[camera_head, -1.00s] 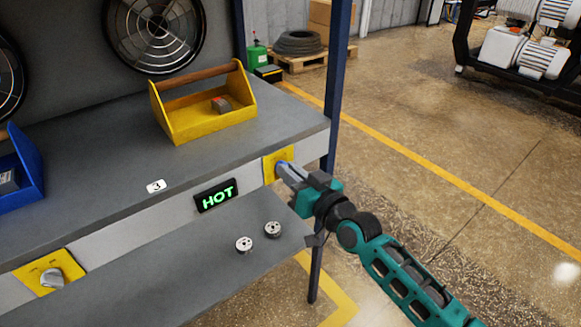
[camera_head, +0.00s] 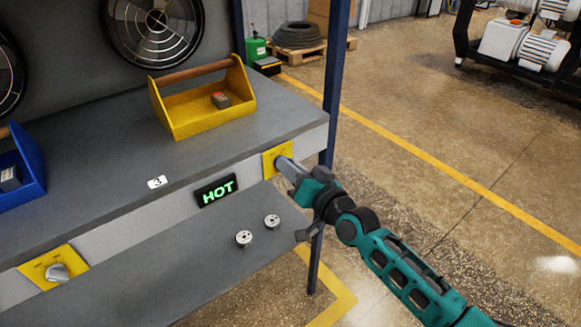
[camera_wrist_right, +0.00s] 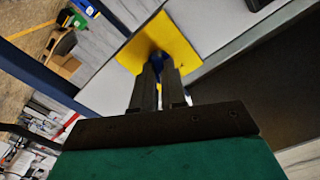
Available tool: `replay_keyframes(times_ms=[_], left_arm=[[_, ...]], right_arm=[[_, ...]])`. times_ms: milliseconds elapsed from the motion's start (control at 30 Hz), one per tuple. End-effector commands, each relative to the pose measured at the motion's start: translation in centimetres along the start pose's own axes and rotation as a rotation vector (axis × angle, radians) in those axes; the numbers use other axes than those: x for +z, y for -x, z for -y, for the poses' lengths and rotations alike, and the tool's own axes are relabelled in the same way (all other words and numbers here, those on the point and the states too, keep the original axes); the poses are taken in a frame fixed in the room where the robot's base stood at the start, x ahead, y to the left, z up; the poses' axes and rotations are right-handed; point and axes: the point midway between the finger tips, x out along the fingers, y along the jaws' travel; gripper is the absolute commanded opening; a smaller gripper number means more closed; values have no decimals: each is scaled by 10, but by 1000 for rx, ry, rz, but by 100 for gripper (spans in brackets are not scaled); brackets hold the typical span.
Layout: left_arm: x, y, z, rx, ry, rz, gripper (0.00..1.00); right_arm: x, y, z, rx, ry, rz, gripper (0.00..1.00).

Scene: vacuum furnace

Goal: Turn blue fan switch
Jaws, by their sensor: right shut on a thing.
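The blue fan switch is a small blue knob (camera_wrist_right: 157,58) on a yellow plate (camera_head: 270,163) at the right end of the bench's front panel. The yellow plate also shows in the right wrist view (camera_wrist_right: 183,47). My right gripper (camera_head: 284,163) reaches the plate from the lower right. In the right wrist view its two dark fingers (camera_wrist_right: 158,72) are shut on the blue knob and hide most of it. The knob's exact angle cannot be told. My left gripper is not in view.
A lit HOT sign (camera_head: 217,190) and another yellow plate with a grey knob (camera_head: 57,272) are on the panel. A lower shelf (camera_head: 215,268) holds two metal discs. A yellow toolbox (camera_head: 205,122), a blue box (camera_head: 22,175) and a fan (camera_head: 155,30) are above. A blue post (camera_head: 332,110) stands close by.

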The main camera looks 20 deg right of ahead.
Motion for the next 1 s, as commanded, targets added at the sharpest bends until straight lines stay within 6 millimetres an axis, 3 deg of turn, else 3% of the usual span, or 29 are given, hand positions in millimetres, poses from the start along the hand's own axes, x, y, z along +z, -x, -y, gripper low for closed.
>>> replay_keyframes(times_ms=[133,167,400,767,1000], left_arm=[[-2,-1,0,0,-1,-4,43],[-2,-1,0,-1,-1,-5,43],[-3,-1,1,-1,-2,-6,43],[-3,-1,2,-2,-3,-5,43],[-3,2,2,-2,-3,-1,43]], right_arm=[[1,0,0,0,-5,2,0],[1,0,0,0,-5,2,14],[0,0,0,0,-3,1,37],[0,7,0,1,-2,1,37],[1,48,0,1,-1,3,37]])
